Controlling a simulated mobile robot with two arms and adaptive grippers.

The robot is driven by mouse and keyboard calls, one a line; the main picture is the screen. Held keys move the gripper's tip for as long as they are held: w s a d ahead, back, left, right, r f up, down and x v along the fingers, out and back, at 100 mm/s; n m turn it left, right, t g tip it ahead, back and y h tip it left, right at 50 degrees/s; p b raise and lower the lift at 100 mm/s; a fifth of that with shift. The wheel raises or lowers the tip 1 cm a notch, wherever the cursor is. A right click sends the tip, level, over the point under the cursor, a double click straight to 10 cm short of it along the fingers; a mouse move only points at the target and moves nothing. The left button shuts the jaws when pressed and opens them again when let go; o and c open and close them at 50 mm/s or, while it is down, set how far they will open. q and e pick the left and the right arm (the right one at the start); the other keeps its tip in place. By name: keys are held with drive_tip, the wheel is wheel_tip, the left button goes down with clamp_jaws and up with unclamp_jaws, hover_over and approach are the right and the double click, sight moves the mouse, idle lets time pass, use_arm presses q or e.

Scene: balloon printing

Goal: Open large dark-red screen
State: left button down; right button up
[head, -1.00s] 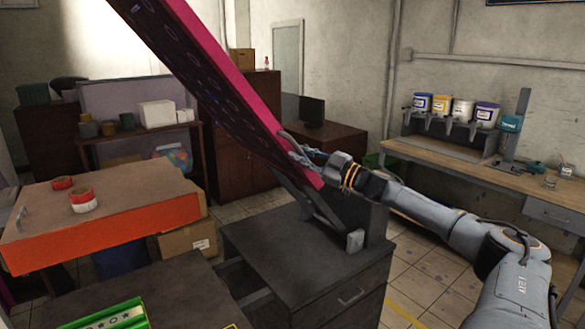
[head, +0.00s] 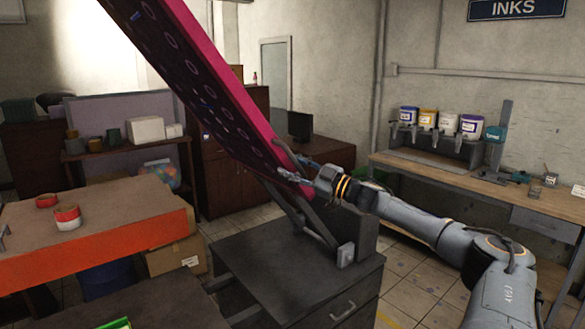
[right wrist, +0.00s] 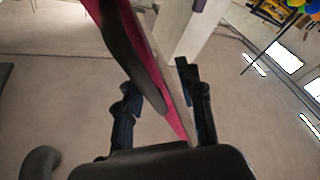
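The large screen (head: 205,85) has a dark-red to magenta frame and a dark underside with rows of ring marks. It stands raised and steeply tilted above a dark cabinet (head: 300,275), propped by a dark hinged arm at its lower end. My right gripper (head: 300,170) is at the screen's lower right edge, one finger on each side of it. In the right wrist view the fingers (right wrist: 158,85) are spread, with the screen's edge (right wrist: 160,80) running between them and a gap showing beside it. My left gripper is not in view.
An orange-sided table (head: 100,245) with red-and-white tape rolls or tubs (head: 67,217) stands at the left. A workbench (head: 480,185) with ink buckets (head: 428,118) stands along the right wall. Tiled floor (head: 405,275) is open between the dark cabinet and workbench.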

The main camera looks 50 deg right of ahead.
drive_tip(key=shift+s+f, duration=0.1)
drive_tip(key=shift+f, duration=0.1)
idle(0.3)
drive_tip(key=v, duration=1.2)
drive_tip(key=shift+r, duration=0.15)
drive_tip(key=shift+d, duration=0.1)
idle(0.4)
